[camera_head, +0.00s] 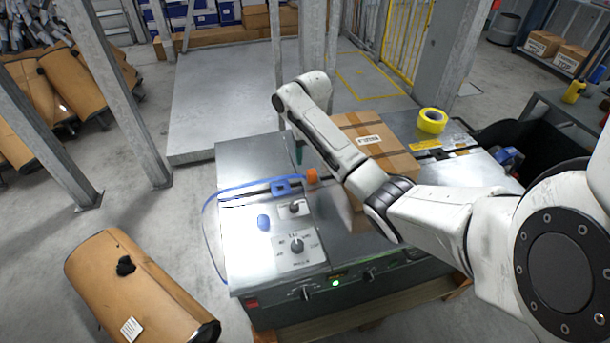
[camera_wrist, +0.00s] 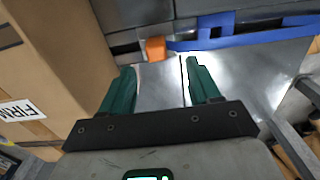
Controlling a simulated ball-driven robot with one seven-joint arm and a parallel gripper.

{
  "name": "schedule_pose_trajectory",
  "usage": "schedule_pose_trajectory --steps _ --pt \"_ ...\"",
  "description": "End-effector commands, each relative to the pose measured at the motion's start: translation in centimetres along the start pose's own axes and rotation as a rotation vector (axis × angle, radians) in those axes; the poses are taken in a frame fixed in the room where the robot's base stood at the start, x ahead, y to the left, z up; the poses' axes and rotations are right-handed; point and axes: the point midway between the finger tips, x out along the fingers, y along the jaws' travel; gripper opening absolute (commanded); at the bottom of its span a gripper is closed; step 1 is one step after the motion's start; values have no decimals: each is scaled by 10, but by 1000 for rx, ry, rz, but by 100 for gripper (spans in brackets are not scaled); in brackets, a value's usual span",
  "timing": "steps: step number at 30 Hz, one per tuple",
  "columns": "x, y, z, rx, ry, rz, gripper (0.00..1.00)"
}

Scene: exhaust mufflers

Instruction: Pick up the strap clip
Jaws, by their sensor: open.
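A blue strap (camera_head: 235,189) with a blue buckle-like part (camera_head: 280,187) lies beside the orange piece. In the wrist view the orange piece (camera_wrist: 156,48) and the blue strap (camera_wrist: 235,41) show beyond my fingertips. My gripper (camera_wrist: 162,77) is open with green fingers and nothing between them. In the head view one green finger of my gripper (camera_head: 299,154) shows above the machine top, behind the orange piece.
A cardboard box (camera_head: 375,135) stands close to the gripper; it fills the left of the wrist view (camera_wrist: 65,75). A yellow tape roll (camera_head: 432,121) lies at the right. The machine's back left top (camera_head: 245,158) is clear.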

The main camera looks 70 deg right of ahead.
Motion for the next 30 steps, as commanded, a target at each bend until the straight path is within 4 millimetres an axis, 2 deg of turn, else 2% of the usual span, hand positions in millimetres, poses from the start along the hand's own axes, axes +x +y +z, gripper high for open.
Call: schedule_pose_trajectory --steps 3,11,21,30 --pt "20 0 1 0 -3 0 62" --pt "39 1 0 0 -1 0 62" --pt "82 6 -1 -1 0 1 62" --pt "86 5 -2 -1 2 -1 62"
